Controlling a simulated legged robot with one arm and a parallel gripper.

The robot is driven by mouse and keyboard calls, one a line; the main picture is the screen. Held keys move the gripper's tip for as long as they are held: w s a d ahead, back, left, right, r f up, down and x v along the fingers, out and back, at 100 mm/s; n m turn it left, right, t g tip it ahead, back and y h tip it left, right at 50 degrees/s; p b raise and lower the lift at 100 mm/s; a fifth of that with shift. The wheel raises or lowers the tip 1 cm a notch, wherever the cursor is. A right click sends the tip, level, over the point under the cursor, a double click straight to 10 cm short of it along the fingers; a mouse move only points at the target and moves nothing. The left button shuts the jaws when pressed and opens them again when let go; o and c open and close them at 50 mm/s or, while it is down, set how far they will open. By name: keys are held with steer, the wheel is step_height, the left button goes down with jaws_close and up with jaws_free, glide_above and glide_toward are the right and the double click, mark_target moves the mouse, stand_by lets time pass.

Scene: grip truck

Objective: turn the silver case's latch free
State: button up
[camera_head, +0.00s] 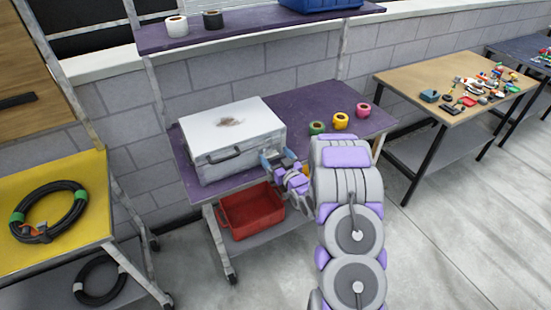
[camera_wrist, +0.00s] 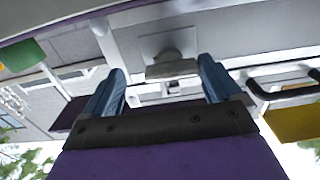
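The silver case (camera_head: 232,128) sits closed on a purple-topped table, with a dark smudge on its lid and a black handle (camera_head: 222,155) on its front. My gripper (camera_head: 270,156) is at the right part of the case's front. In the wrist view, my gripper (camera_wrist: 162,68) has its two blue fingers spread apart. The case's grey latch (camera_wrist: 172,67) shows between and beyond the fingertips, with gaps on both sides. The handle also shows at the right of the wrist view (camera_wrist: 285,92). In the head view, my gripper hides the latch.
Green (camera_head: 317,128), yellow (camera_head: 341,121) and pink (camera_head: 363,110) tape rolls stand on the purple table (camera_head: 300,104), right of the case. A red bin (camera_head: 250,210) sits on the shelf below. A yellow table (camera_head: 60,200) with a coiled black hose is at left.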

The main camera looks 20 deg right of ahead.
steer(key=shift+w+a+r, duration=0.1)
steer(key=shift+a, duration=0.45)
steer(key=shift+w+a+r, duration=0.1)
steer(key=shift+a, duration=0.45)
steer(key=shift+d, duration=0.2)
steer(key=c, duration=0.3)
steer(key=shift+d+f, duration=0.1)
steer(key=shift+d, duration=0.4)
steer(key=shift+c, duration=2.3)
steer(key=shift+a, duration=0.3)
steer(key=c, duration=0.3)
